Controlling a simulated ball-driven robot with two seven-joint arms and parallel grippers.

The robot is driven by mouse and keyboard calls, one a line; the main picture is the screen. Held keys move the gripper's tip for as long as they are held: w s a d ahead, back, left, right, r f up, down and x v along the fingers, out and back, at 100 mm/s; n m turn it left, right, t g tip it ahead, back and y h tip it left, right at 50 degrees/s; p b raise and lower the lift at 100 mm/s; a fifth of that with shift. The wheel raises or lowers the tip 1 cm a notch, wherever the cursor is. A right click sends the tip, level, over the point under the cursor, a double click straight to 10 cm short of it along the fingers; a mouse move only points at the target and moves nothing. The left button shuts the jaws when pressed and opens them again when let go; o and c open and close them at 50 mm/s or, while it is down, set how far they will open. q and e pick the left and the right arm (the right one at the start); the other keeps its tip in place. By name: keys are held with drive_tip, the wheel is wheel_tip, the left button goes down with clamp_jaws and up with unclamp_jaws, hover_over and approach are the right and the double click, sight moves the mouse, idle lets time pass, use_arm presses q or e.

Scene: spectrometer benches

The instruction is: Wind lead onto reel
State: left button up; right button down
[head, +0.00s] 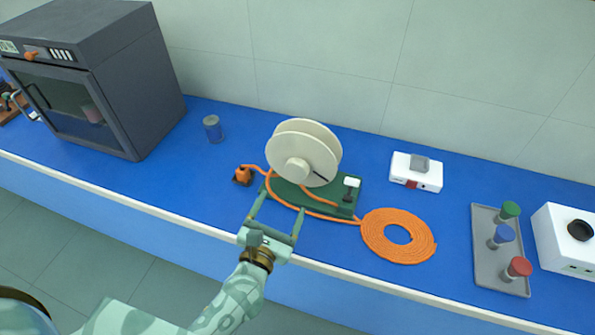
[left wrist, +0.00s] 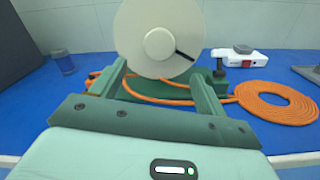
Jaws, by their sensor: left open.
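A cream reel (head: 304,153) stands on a green base (head: 342,207) on the blue bench. A dark crank or slot mark shows on its face. An orange lead runs along the front of the base, from an orange plug (head: 243,175) at left to a flat coil (head: 398,236) at right. My left gripper (head: 279,204) is open and empty in front of the base, its fingers pointing at the reel. In the left wrist view the reel (left wrist: 158,40) stands ahead between the two fingers, with the coil (left wrist: 276,103) at right. My right gripper is not in view.
A dark oven (head: 95,75) stands at left and a small blue can (head: 213,128) beside it. At right are a white box (head: 416,171), a grey tray (head: 485,270) with coloured-cap vials, and a white instrument (head: 568,240). The bench's front edge (head: 200,228) lies under my arm.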

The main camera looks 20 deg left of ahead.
sight(295, 173)
use_arm(q)
drive_tip(key=w, duration=1.1)
drive_tip(key=shift+w+d, duration=0.1)
